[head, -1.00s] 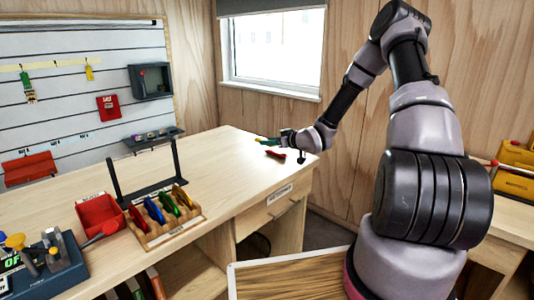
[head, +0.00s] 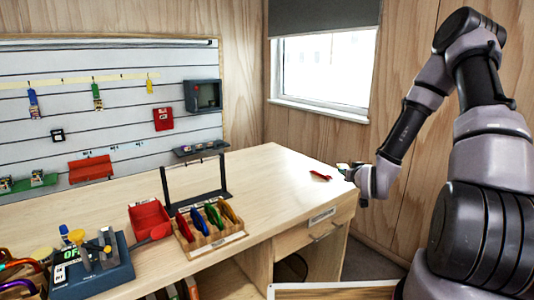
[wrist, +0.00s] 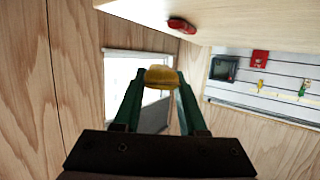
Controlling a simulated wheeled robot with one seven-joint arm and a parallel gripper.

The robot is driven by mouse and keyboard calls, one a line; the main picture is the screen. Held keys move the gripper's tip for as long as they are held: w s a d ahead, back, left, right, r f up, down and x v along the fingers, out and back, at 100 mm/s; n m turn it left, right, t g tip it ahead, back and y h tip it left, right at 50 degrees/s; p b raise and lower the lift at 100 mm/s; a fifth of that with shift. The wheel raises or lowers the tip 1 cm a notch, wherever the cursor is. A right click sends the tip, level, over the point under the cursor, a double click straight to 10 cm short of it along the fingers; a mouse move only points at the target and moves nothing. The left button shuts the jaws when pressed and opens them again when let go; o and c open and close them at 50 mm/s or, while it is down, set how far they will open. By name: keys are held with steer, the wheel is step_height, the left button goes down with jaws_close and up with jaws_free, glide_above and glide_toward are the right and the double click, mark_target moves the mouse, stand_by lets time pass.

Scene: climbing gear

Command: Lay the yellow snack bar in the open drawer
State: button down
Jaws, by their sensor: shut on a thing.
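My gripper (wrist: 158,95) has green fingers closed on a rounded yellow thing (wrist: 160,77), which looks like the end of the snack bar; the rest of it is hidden. In the head view my gripper (head: 343,168) is at the bench's far right end, and the held thing is too small to make out there. A drawer front (head: 318,226) with a label and handle is under the bench's right end, below and left of my gripper.
A red item (head: 320,175) lies on the bench (head: 280,180) just left of my gripper. A rack of coloured gear (head: 210,228), a red bin (head: 150,218) and a dark stand (head: 195,192) are further left. A wooden panel (head: 335,292) shows at the bottom edge.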

mark_target(314, 185)
steer(key=shift+s+r, duration=0.35)
steer(key=shift+s, duration=0.25)
steer(key=shift+a, duration=0.15)
steer(key=shift+w, duration=0.1)
steer(key=w+a+n+g+y, duration=0.2)
steer(key=w+a+n+y, duration=0.5)
steer(key=w, duration=0.4)
steer(key=shift+a+r+g+y, duration=0.15)
steer(key=shift+a+g+y, duration=0.25)
steer(key=shift+a+y, duration=0.65)
steer(key=shift+a+h, duration=0.2)
steer(key=shift+h, duration=0.05)
step_height(314, 185, down, 10)
steer(key=shift+r, duration=0.15)
steer(key=shift+c, duration=2.3)
jaws_free()
steer(key=shift+f, duration=0.2)
